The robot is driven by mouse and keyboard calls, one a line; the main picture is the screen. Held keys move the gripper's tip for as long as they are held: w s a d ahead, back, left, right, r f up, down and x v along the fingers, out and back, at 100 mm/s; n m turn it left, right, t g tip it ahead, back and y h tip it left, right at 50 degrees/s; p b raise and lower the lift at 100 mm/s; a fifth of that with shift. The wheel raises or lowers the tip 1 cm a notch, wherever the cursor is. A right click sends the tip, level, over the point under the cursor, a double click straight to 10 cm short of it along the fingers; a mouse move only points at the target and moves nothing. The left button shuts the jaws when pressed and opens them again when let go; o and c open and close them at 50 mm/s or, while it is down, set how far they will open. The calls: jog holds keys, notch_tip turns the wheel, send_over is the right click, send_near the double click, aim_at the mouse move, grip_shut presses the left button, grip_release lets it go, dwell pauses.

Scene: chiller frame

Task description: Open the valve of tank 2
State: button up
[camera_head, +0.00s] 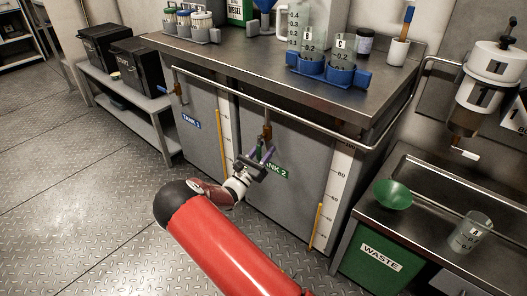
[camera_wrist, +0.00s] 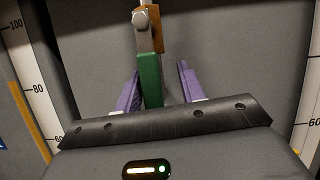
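The tank 2 valve has a brass-coloured body (camera_head: 266,131) on the pipe in front of the grey tank 2, above its green "TANK 2" label (camera_head: 277,172). In the wrist view its green handle (camera_wrist: 150,80) hangs down from the brass valve body (camera_wrist: 152,28). My gripper (camera_head: 262,154) is at the handle, and it also shows in the wrist view (camera_wrist: 159,70). The handle's lower end is hidden behind the gripper's dark edge.
Tank 1 (camera_head: 200,140) is at left, with its own blue-handled valve (camera_head: 164,90). A metal rail (camera_head: 300,118) runs along the counter front above my gripper. A green waste bin (camera_head: 375,262) and a sink counter with a green funnel (camera_head: 392,194) are at right.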

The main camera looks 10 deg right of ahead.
jog(key=b+v, duration=0.1)
jog(key=v, duration=0.6)
jog(key=shift+s+a+f, duration=0.2)
jog(key=shift+a, duration=0.05)
jog(key=shift+a, duration=0.1)
